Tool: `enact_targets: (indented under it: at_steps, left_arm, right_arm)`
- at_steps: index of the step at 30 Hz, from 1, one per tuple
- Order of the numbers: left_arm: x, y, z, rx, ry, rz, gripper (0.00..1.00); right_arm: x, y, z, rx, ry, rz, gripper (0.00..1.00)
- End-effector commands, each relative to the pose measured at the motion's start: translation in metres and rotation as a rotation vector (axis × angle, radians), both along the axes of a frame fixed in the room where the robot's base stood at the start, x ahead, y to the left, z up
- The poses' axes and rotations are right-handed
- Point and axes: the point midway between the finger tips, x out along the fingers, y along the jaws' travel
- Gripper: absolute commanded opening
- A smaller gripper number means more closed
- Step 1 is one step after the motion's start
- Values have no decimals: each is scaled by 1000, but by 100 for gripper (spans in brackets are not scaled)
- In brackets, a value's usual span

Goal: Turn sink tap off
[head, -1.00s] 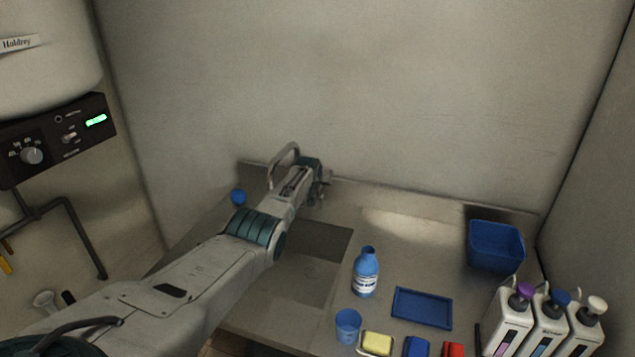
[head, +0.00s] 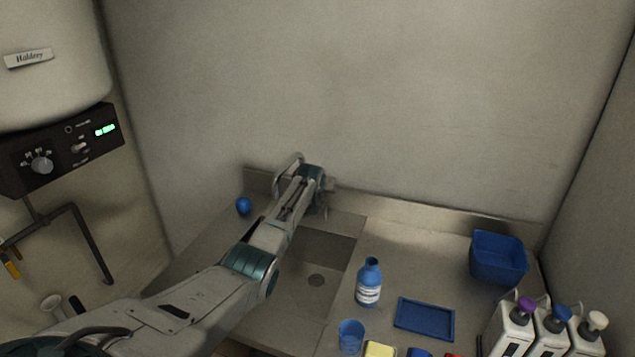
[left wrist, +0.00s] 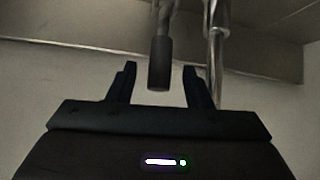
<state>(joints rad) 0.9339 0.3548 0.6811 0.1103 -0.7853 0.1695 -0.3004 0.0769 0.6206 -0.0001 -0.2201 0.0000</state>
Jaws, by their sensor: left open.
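The sink tap (head: 287,168) stands at the back of the steel sink, its curved spout showing just left of my left gripper. My left gripper (head: 319,200) is at the tap by the back wall, partly hidden behind my own wrist. In the left wrist view my left gripper (left wrist: 160,78) is open, and a dark cylindrical tap part (left wrist: 159,62) on a grey stem appears between its fingers, with gaps on both sides. A chrome pipe (left wrist: 216,50) rises just right of the fingers. The sink basin (head: 316,262) with its drain is partly hidden by my arm. My right gripper is out of view.
A blue bottle (head: 369,284), blue cup (head: 350,336), blue tray (head: 425,318) and blue bin (head: 498,258) stand on the right counter. Pump dispensers (head: 548,330) are at the front right. A blue ball (head: 243,205) lies left of the tap. A heater (head: 55,150) hangs at left.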

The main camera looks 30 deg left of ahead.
Motion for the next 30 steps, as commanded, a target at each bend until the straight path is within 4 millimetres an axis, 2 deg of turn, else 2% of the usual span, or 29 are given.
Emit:
enact_targets:
  at_steps: [16, 30]
  left_arm:
    - [-43, -17, 37, 2, 0, 0, 46]
    - [-51, -20, 45, 0, 1, -1, 46]
  right_arm:
    - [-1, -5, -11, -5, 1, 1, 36]
    - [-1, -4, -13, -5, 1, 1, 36]
